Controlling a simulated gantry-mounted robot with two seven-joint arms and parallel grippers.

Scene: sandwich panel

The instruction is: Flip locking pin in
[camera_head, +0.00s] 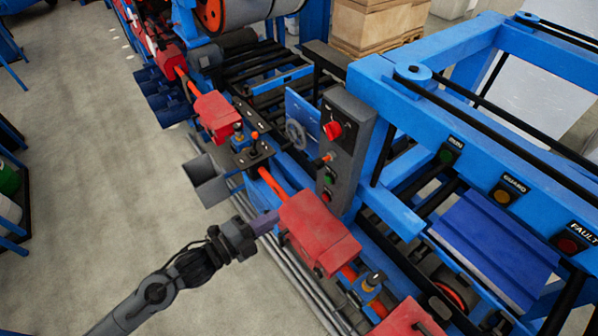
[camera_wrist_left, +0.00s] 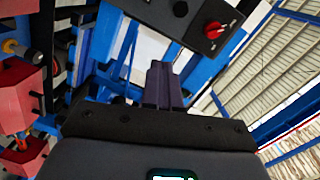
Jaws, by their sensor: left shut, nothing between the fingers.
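My left gripper (camera_head: 268,221) comes in from the lower left in the head view. Its dark purple fingers are together and empty, close to the left side of a red housing (camera_head: 318,235); I cannot tell whether they touch it. The shut fingers (camera_wrist_left: 163,84) also show in the wrist view. A small orange-topped pin (camera_head: 254,138) stands on a black plate (camera_head: 243,158) beyond the gripper, clear of it. I cannot tell for sure that it is the locking pin. An orange-tipped part (camera_wrist_left: 14,48) shows at the left edge of the wrist view. My right gripper is out of view.
A grey control box (camera_head: 346,145) with a red rotary switch (camera_head: 332,130) stands behind the red housing. A blue frame (camera_head: 470,125) with labelled buttons fills the right. A grey chute (camera_head: 206,180) juts out left of the plate. The floor (camera_head: 100,150) at left is clear.

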